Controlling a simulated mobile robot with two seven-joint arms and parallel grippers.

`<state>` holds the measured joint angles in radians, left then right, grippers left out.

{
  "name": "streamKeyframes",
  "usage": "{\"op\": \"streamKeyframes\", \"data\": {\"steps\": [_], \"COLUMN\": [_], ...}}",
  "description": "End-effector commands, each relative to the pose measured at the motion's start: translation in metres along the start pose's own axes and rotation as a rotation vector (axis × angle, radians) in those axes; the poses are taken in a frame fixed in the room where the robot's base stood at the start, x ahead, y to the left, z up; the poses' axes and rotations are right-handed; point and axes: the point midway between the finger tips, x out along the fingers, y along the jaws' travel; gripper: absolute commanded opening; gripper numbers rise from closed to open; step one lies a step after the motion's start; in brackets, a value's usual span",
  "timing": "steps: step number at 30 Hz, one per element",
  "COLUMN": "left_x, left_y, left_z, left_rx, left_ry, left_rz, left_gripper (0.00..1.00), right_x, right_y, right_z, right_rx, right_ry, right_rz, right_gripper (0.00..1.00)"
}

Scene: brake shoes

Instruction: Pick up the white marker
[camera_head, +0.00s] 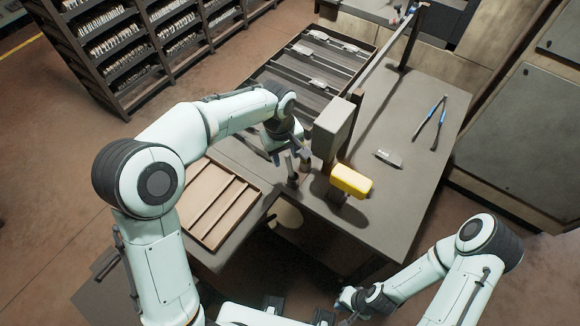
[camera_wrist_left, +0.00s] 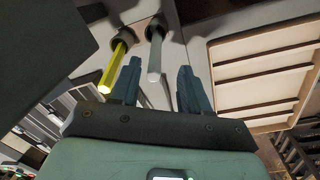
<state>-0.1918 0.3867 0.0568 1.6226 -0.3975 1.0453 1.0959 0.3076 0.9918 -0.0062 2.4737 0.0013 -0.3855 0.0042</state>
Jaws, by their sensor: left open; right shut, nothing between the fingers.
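The white marker (camera_wrist_left: 155,58) looks greyish in the left wrist view and sticks out of a dark round holder. A yellow marker (camera_wrist_left: 113,68) sits in a similar holder to its left. My left gripper (camera_wrist_left: 159,72) is open. The white marker appears between its two fingers, nearer the left one, with no visible grip; the yellow one lies outside the left finger. In the head view my left gripper (camera_head: 289,154) is over the table by the dark holders (camera_head: 293,172), and the markers are hard to make out there. My right gripper (camera_head: 346,302) is shut and empty, low at the front, away from the markers.
A grey box on a post (camera_head: 333,128) and a yellow block (camera_head: 351,181) stand just right of my left gripper. A tan slotted tray (camera_head: 222,207) lies left. Blue-handled pliers (camera_head: 430,122) and a small grey part (camera_head: 388,158) lie on the otherwise clear right side of the table.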

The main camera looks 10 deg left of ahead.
Motion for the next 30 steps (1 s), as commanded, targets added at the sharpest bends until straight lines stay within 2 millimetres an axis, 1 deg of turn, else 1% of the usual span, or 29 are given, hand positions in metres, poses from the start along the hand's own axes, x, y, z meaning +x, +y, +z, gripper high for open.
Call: {"op": "streamKeyframes", "data": {"steps": [1,7,12,15,18,24,25,26,27,29,30], "left_x": [0.006,0.019,0.044,0.057,0.063,0.063,0.063,0.063,0.063,0.063,0.063], "left_y": [0.0,0.001,0.006,0.005,0.005,0.006,0.006,0.006,0.006,0.006,0.006], "left_z": [0.0,0.001,0.006,0.005,0.005,0.005,0.005,0.005,0.005,0.005,0.005], "left_rx": [0.0,0.0,0.001,-0.001,-0.001,-0.001,-0.001,-0.001,-0.001,0.0,0.0], "left_ry": [0.0,-0.001,-0.002,-0.001,0.0,0.001,0.001,0.001,0.001,0.001,0.001], "left_rz": [-0.001,0.0,-0.001,0.0,0.0,0.002,0.002,0.002,0.002,0.002,0.002], "left_gripper": [0.46,0.46,0.46,0.46,0.46,0.46,0.43,0.33,0.2,0.0,0.0], "right_x": [0.001,0.0,-0.002,-0.001,-0.001,-0.001,-0.001,-0.001,-0.001,-0.001,-0.001], "right_y": [0.0,0.0,-0.001,-0.001,-0.001,-0.001,-0.001,-0.001,-0.001,-0.001,-0.001], "right_z": [0.0,0.0,-0.001,-0.001,-0.001,-0.001,-0.001,-0.001,-0.001,-0.001,-0.001], "right_rx": [0.0,0.0,-0.001,-0.001,-0.001,-0.001,-0.001,-0.001,-0.001,-0.001,-0.001], "right_ry": [0.0,0.0,0.002,0.001,0.001,0.001,0.001,0.001,0.001,0.001,0.001], "right_rz": [0.0,0.0,-0.001,-0.001,0.0,-0.001,-0.001,-0.001,-0.001,-0.001,-0.001], "right_gripper": [0.0,0.0,0.0,0.0,0.0,0.0,0.0,0.0,0.0,0.0,0.0]}}
